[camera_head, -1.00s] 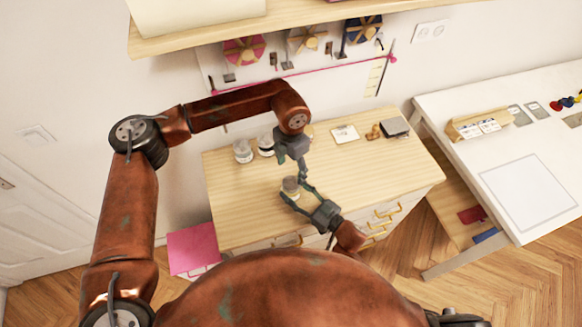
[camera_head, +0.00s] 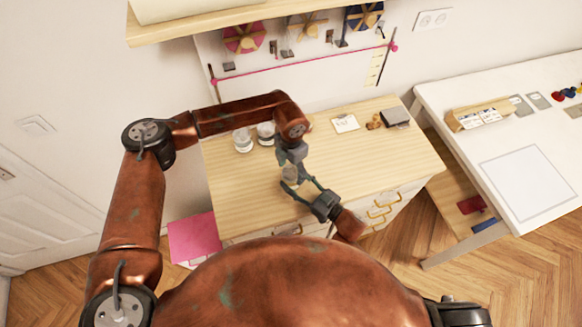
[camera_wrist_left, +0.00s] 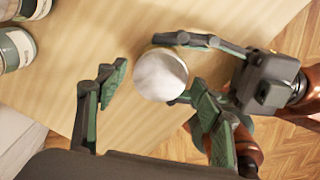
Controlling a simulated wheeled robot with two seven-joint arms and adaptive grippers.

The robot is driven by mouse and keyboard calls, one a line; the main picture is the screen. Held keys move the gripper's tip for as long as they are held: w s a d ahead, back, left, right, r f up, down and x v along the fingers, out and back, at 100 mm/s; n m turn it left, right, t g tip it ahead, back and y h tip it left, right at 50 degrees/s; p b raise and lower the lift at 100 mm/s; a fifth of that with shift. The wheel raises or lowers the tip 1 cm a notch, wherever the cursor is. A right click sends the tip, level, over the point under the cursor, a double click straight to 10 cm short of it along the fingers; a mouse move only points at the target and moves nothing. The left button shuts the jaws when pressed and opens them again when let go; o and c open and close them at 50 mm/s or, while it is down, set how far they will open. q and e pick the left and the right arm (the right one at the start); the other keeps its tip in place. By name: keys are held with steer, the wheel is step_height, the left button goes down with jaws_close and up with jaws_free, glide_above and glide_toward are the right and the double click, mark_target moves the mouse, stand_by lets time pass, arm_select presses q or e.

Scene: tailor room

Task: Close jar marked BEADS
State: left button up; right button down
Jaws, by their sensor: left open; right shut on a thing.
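A small jar (camera_head: 290,174) with a pale, round white top stands near the front of the wooden dresser top (camera_head: 238,192). No label on it is readable. The white top (camera_wrist_left: 160,74) faces up in the left wrist view. My right gripper (camera_head: 293,184) is shut on the jar's side, with a finger on each side in the left wrist view (camera_wrist_left: 185,68). My left gripper (camera_head: 291,164) is directly above the jar, pointing down. Its open fingers lie to either side of the white top in the left wrist view (camera_wrist_left: 155,80), with clear room on the left.
Two similar jars (camera_head: 243,140) (camera_head: 266,133) stand at the back left of the dresser. A card (camera_head: 345,124), a small wooden item (camera_head: 374,121) and a dark box (camera_head: 396,117) lie at the back right. The dresser's right part is clear.

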arm_select(q)
steer(key=shift+c, duration=0.3)
steer(key=c, duration=1.2)
steer(key=o, duration=1.4)
step_height(320, 180, up, 12)
